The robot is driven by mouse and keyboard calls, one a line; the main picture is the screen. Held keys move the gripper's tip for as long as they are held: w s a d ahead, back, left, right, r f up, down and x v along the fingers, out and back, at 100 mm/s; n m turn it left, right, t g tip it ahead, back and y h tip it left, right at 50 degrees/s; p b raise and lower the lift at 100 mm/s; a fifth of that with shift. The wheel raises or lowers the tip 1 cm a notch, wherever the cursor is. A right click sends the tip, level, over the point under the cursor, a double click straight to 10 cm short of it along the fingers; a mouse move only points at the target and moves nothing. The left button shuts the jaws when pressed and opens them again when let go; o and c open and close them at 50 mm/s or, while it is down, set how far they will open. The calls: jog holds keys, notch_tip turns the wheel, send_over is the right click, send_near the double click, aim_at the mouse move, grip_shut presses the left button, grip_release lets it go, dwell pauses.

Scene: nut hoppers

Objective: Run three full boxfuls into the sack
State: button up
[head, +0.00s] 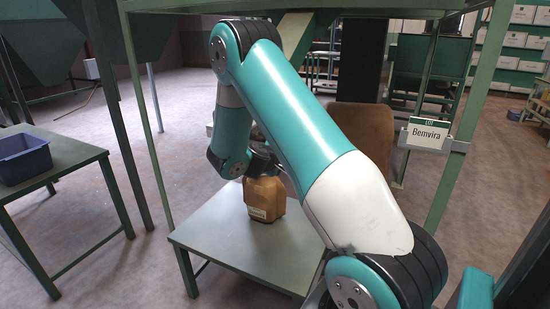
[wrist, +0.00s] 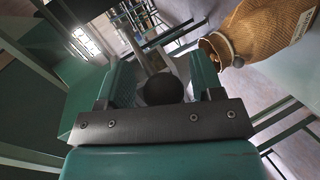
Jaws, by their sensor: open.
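A brown sack (head: 265,202) with a pale label stands upright on a grey-green table (head: 235,252) under my arm. In the wrist view the sack (wrist: 262,38) is at the upper right, its mouth facing left, with something brown in it. My gripper (wrist: 160,76) is open. A dark round knob (wrist: 162,90) sits between its fingers, with a grey bar behind it; I cannot tell whether the fingers touch it. A green metal surface (wrist: 88,103) lies left of the fingers. In the head view my wrist hides the fingertips and the knob.
A green frame (head: 145,130) stands around the table, with a sign reading Bemvira (head: 427,134) on its right post. A blue bin (head: 24,158) sits on another table (head: 60,158) at the left. A brown panel (head: 362,140) stands behind my arm.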

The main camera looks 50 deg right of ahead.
jog(key=v, duration=1.7)
jog(key=shift+w, duration=0.1)
